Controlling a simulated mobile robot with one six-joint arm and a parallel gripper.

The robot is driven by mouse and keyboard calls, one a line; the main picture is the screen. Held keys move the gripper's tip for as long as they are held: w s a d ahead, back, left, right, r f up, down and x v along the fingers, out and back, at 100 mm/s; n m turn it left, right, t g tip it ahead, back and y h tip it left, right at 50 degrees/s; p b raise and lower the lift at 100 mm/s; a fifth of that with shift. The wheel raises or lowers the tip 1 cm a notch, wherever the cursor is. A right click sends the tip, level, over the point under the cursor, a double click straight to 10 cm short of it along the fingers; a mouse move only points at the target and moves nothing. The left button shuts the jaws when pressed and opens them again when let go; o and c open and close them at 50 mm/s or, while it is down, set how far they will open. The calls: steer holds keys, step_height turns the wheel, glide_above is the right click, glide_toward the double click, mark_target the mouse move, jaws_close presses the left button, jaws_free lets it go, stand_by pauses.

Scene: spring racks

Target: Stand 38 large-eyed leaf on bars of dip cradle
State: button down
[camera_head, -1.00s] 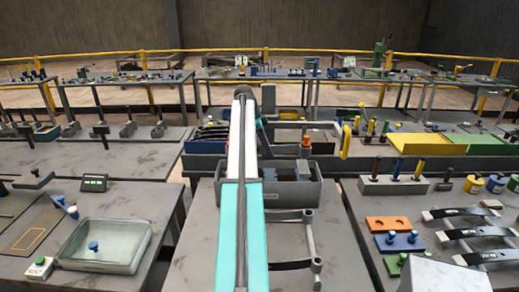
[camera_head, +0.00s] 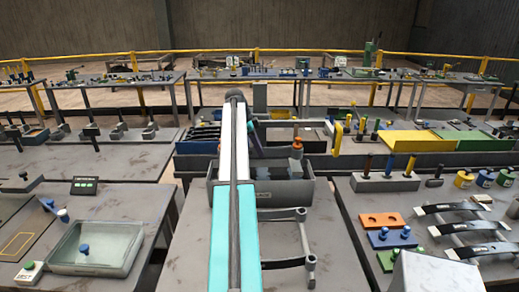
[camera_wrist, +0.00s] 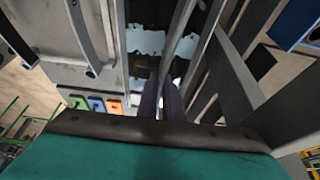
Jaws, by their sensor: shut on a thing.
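My gripper (camera_wrist: 162,92) shows in the wrist view as two dark purple fingers close together. They are shut on a thin grey curved strip, seemingly the leaf (camera_wrist: 182,40), which runs up and away from them. Its eyes and number cannot be made out. In the head view my arm hides most of the gripper and the leaf. A grey stand with bars and round ends (camera_head: 303,235) is on the near middle table, with a black curved strip (camera_head: 285,264) at its front. It may be the dip cradle, but I cannot tell for sure.
A deep grey bin (camera_head: 296,194) stands beyond the barred stand. Several black curved leaves (camera_head: 450,209) with pale ends lie on the right table, near orange (camera_head: 383,220) and blue blocks. A clear tray (camera_head: 97,248) is on the left table. A pale box (camera_head: 437,273) is front right.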

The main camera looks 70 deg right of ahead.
steer(key=shift+f+b, duration=0.65)
steer(key=shift+f, duration=1.35)
stand_by(0.4)
steer(key=c, duration=1.9)
jaws_free()
steer(key=shift+o, duration=0.7)
steer(key=shift+f, duration=0.25)
steer(key=o, duration=0.4)
steer(key=shift+c, duration=0.2)
steer(key=shift+o, duration=0.2)
steer(key=shift+r, duration=0.1)
steer(key=shift+r, duration=0.15)
steer(key=shift+r+p, duration=1.05)
steer(key=shift+r, duration=2.35)
